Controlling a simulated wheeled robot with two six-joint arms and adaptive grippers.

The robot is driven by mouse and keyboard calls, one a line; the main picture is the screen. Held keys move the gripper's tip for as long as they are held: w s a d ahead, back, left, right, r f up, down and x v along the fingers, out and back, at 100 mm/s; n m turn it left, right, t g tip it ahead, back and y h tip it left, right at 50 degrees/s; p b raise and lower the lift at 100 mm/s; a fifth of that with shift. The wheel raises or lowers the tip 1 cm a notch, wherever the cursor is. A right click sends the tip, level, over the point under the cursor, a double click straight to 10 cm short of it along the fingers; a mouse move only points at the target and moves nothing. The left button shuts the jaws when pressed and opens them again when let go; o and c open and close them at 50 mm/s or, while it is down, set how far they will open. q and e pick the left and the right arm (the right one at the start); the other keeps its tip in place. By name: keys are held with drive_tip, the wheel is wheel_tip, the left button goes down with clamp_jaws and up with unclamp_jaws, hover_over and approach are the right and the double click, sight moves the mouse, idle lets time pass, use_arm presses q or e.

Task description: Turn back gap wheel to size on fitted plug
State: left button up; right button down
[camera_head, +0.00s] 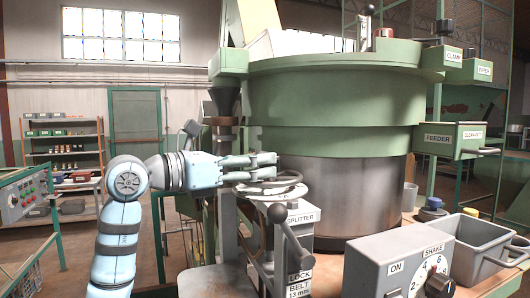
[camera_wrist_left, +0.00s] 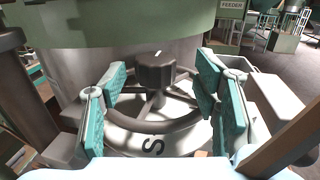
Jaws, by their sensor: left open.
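A grey spoked handwheel (camera_head: 272,190), which seems to be the gap wheel, sits beside the steel drum above the SPLITTER label. In the left wrist view the wheel (camera_wrist_left: 185,124) shows a dark ring, spokes, a dark central knob (camera_wrist_left: 155,70) and a pale dial with an S mark below. My left gripper (camera_head: 276,165) is open just above the wheel in the head view. In the left wrist view its teal-padded fingers (camera_wrist_left: 160,82) stand on either side of the knob, apart from it. I cannot make out a fitted plug. My right gripper is not in view.
The green and steel hopper drum (camera_head: 335,115) rises close behind the wheel. A lever (camera_head: 291,232) over a LOCK BELT label stands in front. A grey SHAKE control box (camera_head: 385,262) and an open grey bin (camera_head: 478,245) are at the right. Shelves (camera_head: 65,150) stand far left.

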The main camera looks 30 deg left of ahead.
use_arm(q)
drive_tip(key=w, duration=0.1)
drive_tip(key=w+d, duration=0.1)
drive_tip(key=w, duration=0.1)
drive_tip(key=shift+w+f+p, duration=0.2)
drive_tip(key=shift+w+p, duration=0.1)
drive_tip(key=shift+s+r, duration=0.15)
drive_tip(key=shift+s, duration=0.45)
drive_tip(key=shift+w+d, duration=0.1)
drive_tip(key=shift+w, duration=0.1)
drive_tip(key=c, duration=0.5)
drive_tip(key=shift+w, duration=0.1)
drive_tip(key=c, duration=0.7)
drive_tip(key=shift+o, duration=0.2)
drive_tip(key=shift+m+g+h+p, duration=0.5)
drive_tip(key=shift+m+h+p, duration=0.1)
drive_tip(key=shift+h+p, duration=0.25)
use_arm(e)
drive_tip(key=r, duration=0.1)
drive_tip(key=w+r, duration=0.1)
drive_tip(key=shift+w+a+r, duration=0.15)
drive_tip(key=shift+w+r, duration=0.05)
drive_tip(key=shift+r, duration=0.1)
